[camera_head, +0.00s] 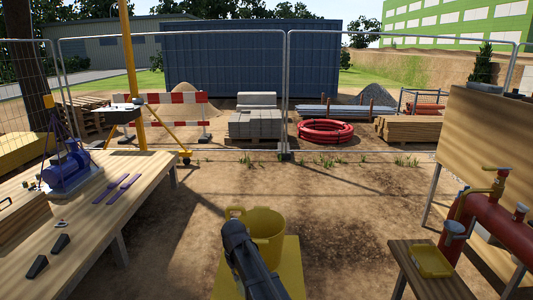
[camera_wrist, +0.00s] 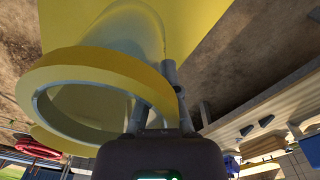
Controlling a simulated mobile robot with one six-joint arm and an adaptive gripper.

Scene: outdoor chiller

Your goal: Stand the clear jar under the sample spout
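In the wrist view a faint see-through curved outline (camera_wrist: 150,28) shows over yellow. The sample spout (camera_head: 496,177) appears to be the yellow tap on the red vessel (camera_head: 500,228) at the right, above a small wooden bench with a yellow tray (camera_head: 432,260). My gripper (camera_wrist: 162,95) is beside a big yellow ring (camera_wrist: 88,62). Its fingers show apart, but their hold on the ring is unclear.
The left workbench (camera_head: 140,182) carries a blue pump (camera_head: 70,170), purple tools (camera_head: 117,190) and dark wedges (camera_head: 48,256). A wooden panel (camera_head: 490,130) stands at the right. A mesh fence (camera_head: 287,100) closes the back.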

